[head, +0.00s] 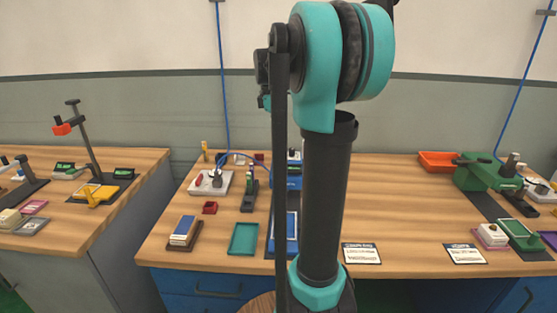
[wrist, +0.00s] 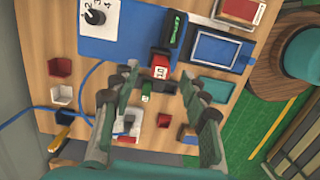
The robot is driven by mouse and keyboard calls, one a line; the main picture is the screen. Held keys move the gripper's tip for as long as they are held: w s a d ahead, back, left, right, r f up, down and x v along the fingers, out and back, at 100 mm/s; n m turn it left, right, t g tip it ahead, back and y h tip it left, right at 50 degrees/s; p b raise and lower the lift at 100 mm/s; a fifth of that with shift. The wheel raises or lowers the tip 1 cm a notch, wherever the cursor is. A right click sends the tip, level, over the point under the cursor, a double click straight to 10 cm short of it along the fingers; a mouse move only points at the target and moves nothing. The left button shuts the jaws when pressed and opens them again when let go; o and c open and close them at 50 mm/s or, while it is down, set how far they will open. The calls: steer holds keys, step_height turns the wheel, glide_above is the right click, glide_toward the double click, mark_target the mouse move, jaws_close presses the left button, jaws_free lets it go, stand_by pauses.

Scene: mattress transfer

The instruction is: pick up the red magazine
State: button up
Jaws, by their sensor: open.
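My gripper (wrist: 160,82) shows in the wrist view with its two fingers spread apart and nothing held. A red-topped, pale-edged flat block (wrist: 241,10) lies at the top right of the wrist view, partly cut off by the frame; it may be the red magazine, but I cannot be sure. It is apart from my fingers. A small red block with a white label (wrist: 160,71) appears between the fingertips, below them in depth. In the head view my arm hides the gripper and part of the bench behind it.
The wooden bench (head: 388,223) holds a teal tray (head: 244,239), a blue-topped block in a brown holder (head: 183,232) and a small red bin (head: 210,208). A green device (head: 478,177) and an orange tray (head: 437,161) stand at right. Bench space right of my arm is mostly clear.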

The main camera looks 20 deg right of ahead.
mark_target(279, 159)
steer(key=shift+s+d+f, duration=0.1)
steer(key=shift+s+f, duration=0.05)
steer(key=shift+f, duration=2.1)
jaws_close()
